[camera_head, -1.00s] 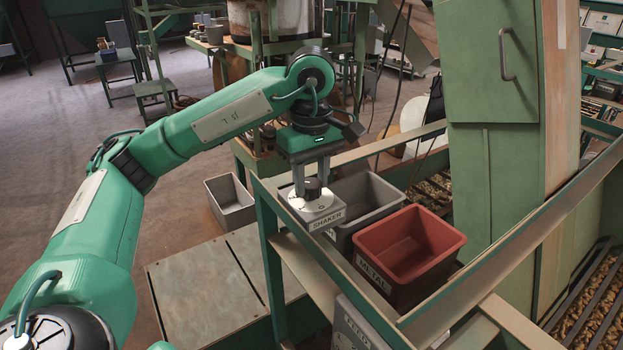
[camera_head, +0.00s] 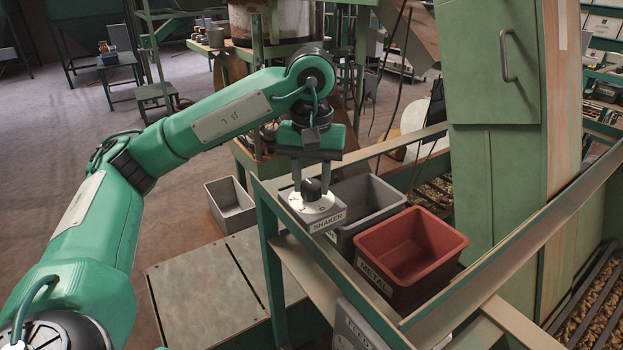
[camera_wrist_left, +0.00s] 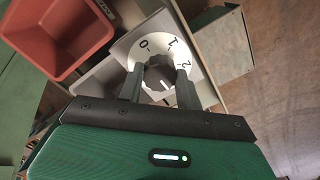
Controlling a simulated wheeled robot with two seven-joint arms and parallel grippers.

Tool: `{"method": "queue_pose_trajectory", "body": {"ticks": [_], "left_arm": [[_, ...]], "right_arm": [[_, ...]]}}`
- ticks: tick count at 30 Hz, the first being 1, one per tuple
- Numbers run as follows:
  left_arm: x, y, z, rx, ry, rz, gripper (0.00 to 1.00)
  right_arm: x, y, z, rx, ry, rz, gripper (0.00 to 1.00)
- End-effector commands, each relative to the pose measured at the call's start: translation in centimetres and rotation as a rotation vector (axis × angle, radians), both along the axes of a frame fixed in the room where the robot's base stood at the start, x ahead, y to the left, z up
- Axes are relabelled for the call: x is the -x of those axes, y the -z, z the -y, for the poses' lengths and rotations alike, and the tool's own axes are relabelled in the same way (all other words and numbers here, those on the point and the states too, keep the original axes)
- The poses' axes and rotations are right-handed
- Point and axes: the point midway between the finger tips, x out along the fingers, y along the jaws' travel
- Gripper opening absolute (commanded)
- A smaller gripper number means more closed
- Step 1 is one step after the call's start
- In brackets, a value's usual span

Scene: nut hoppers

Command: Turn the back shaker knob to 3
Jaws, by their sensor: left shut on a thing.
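The shaker knob (camera_head: 312,189) is a dark knob on a white round dial (camera_head: 314,206), on a grey box labelled SHAKER (camera_head: 328,222). My left gripper (camera_head: 311,183) points down over it, with one finger on each side, shut on the knob. In the left wrist view the knob (camera_wrist_left: 159,75) sits between the two fingers (camera_wrist_left: 159,84). The dial (camera_wrist_left: 152,46) there shows 0, 1 and 2; its near part is hidden by the gripper, and I cannot read the setting. My right gripper is not in view.
A grey bin (camera_head: 366,197) and a red bin labelled METAL (camera_head: 412,244) stand right of the knob box. A second labelled control box (camera_head: 357,325) is at the bottom. A green rail (camera_head: 345,262) runs along the front. A tall green cabinet (camera_head: 492,150) stands at right.

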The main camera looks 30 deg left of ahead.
Motion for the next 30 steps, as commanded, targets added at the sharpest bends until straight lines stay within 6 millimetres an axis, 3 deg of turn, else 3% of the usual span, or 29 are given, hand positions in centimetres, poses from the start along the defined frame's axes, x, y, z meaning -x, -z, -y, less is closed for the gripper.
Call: {"method": "queue_pose_trajectory", "body": {"ticks": [18,19,22,30], "left_arm": [[-0.04,-0.14,-0.04,0.001,0.042,0.004,0.12],[-0.04,-0.15,-0.04,0.001,0.042,0.004,0.39],[-0.03,-0.12,-0.03,0.001,0.042,0.003,0.57],[-0.01,-0.08,-0.02,0.001,0.042,0.001,0.57]], "right_arm": [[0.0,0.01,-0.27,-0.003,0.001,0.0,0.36],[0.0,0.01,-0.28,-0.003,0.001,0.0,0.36],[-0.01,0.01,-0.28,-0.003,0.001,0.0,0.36],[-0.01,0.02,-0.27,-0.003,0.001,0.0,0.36]]}}
